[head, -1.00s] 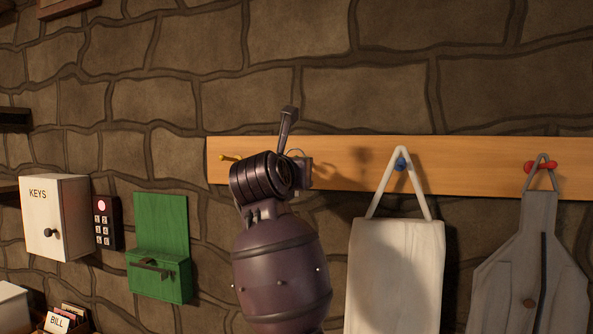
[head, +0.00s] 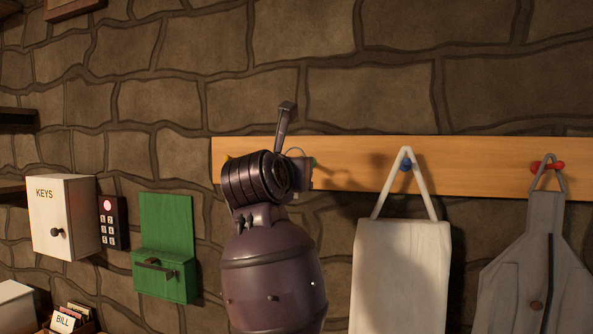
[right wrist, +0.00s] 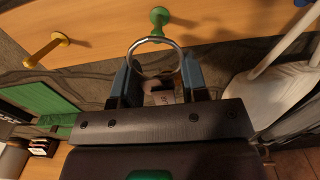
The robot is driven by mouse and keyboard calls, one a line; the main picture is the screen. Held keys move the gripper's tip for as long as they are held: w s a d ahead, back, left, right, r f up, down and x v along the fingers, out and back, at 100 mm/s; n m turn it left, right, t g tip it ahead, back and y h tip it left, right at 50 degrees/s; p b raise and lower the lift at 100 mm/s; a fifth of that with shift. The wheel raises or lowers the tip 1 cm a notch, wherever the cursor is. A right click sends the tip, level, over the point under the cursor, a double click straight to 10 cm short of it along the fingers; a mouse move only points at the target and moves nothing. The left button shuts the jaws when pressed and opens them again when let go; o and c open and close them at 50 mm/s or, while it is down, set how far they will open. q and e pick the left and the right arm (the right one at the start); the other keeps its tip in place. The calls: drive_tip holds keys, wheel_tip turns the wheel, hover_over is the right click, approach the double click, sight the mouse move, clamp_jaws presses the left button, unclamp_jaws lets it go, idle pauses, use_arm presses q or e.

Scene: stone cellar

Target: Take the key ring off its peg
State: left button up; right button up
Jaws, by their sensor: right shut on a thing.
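The key ring (right wrist: 174,43) is a thin metal loop standing up between the fingers of my right gripper (right wrist: 155,85), which is shut on it. In the head view the right gripper (head: 302,172) is in front of the wooden rail, and a small arc of the ring (head: 296,150) shows above it. The green peg (right wrist: 158,17) is right at the top of the loop in the wrist view; I cannot tell whether the loop is still around it. In the head view the green peg (head: 314,162) peeks out right of the gripper. My left gripper is not in view.
A green box (head: 165,235), keypad (head: 112,222) and KEYS cabinet (head: 60,215) are left.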

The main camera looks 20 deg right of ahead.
drive_tip(key=shift+b+v, duration=0.3)
drive_tip(key=shift+v, duration=2.4)
drive_tip(key=shift+f, duration=0.15)
drive_tip(key=shift+w, duration=0.1)
drive_tip(key=shift+p+x, duration=0.4)
drive_tip(key=shift+x, duration=3.1)
